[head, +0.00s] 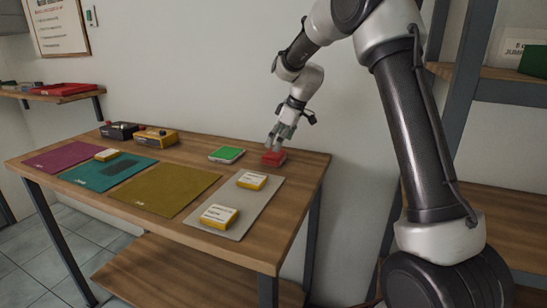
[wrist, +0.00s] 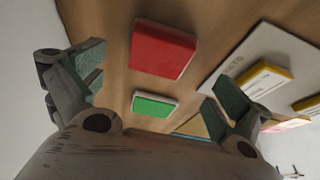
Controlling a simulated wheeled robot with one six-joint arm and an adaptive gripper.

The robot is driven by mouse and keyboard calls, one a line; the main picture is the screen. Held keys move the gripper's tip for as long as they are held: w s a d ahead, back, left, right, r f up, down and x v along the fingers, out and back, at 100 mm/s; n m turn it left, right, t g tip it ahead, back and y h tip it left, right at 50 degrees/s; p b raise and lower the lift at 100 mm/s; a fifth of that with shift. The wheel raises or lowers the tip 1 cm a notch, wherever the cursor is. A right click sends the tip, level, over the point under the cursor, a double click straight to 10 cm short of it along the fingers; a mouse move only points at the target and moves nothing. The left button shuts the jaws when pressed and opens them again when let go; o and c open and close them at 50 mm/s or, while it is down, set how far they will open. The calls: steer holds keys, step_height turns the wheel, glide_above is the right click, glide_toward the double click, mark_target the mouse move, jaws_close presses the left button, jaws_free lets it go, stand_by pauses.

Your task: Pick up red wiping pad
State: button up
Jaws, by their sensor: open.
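The red wiping pad (head: 273,158) lies on the wooden table near its back right corner. In the wrist view the red pad (wrist: 163,50) shows ahead of my fingers, near the middle, with a light edge along its side. My gripper (head: 277,142) is just above the pad in the head view, pointing down. In the wrist view my gripper (wrist: 160,90) has its two green-lined fingers spread wide, with nothing between them touching. The pad appears apart from both fingers, though the exact gap to it is hard to tell.
A green pad (head: 227,154) lies left of the red one; it also shows in the wrist view (wrist: 154,104). A light mat (head: 240,208) holds yellow-and-white boxes. Coloured mats (head: 164,190) cover the front left. A black and a yellow case (head: 155,138) stand behind. The wall is close behind the table.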

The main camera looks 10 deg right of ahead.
mark_target(275, 153)
steer(key=x, duration=0.5)
steer(key=shift+w+d+f, duration=0.1)
steer(key=shift+d+f, duration=0.05)
steer(key=shift+f, duration=0.25)
steer(key=c, duration=1.1)
